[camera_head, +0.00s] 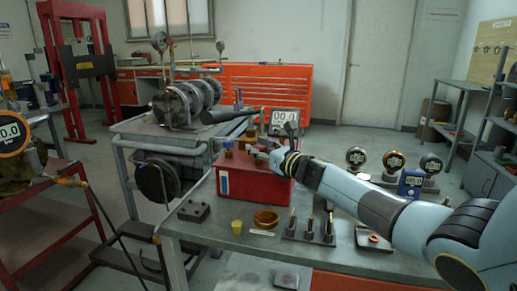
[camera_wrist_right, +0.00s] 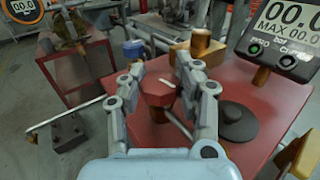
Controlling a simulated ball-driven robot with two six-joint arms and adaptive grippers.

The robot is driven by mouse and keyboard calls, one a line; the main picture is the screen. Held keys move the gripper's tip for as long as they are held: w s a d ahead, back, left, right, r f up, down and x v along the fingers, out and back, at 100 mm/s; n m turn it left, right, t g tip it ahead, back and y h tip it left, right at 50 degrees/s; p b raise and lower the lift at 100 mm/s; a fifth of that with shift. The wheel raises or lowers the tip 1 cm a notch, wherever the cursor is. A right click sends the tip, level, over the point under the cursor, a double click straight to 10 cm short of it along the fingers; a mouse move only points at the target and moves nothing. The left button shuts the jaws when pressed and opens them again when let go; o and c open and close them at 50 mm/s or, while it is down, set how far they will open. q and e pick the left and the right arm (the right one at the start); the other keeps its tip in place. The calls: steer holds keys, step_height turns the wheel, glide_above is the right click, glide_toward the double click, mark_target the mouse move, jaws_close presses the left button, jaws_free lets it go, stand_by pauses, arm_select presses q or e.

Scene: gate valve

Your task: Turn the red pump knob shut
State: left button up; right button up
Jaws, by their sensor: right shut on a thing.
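The red pump (camera_head: 240,187) is a red box on the grey table, with brass fittings and a gauge on top. In the right wrist view its red top (camera_wrist_right: 245,95) fills the right side. The red knob (camera_wrist_right: 158,90), with a white pointer mark on its face, sits between the two fingers of my right gripper (camera_wrist_right: 160,72). The fingers are shut on its sides. In the head view my right gripper (camera_head: 270,154) is at the top of the pump and hides the knob. My left gripper is not in view.
A digital gauge (camera_head: 283,122) stands just behind the gripper, and in the wrist view a round black part (camera_wrist_right: 237,122) is right of the knob. Several gauges (camera_head: 394,161) stand at right.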

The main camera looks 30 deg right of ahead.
jaws_close()
